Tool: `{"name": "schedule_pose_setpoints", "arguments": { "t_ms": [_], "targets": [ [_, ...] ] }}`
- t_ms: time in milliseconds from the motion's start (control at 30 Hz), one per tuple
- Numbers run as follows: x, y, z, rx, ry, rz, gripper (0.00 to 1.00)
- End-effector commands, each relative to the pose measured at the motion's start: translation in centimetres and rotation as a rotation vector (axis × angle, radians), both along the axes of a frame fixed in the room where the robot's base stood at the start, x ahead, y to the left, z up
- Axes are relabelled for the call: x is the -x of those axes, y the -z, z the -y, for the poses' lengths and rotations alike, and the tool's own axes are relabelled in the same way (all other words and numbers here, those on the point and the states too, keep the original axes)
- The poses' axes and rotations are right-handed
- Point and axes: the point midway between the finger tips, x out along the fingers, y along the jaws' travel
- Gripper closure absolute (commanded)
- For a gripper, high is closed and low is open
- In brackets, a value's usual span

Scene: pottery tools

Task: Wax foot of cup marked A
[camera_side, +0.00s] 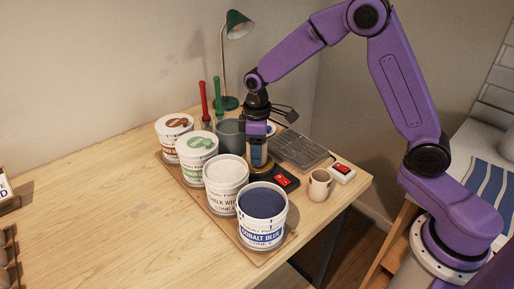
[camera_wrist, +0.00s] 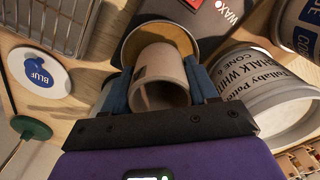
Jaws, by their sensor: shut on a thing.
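My gripper (camera_side: 258,160) is low over the table, behind the chalk white bucket. In the wrist view its blue fingers (camera_wrist: 160,92) are shut on the sides of a beige cup (camera_wrist: 158,62). The cup's open mouth faces the wrist camera and its foot points away, hidden. A dark mark shows on its wall, too small to read. Beyond the cup is a round dish (camera_wrist: 130,54) with an orange-brown inside, on or beside a dark grey thing lettered WAX (camera_wrist: 230,14). I cannot tell whether the foot touches the dish. Another beige cup (camera_side: 320,185) stands upright at the right.
A wire rack (camera_side: 300,150) lies behind.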

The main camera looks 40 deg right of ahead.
Motion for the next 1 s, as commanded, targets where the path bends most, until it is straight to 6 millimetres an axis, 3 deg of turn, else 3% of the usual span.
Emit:
{"name": "schedule_pose_setpoints", "arguments": {
  "t_ms": [400,1000],
  "targets": [
    [0.0,1.2,0.0,0.0,0.001,-0.001,0.74],
    [0.0,1.1,0.0,0.0,0.0,0.0,0.74]
  ]
}}
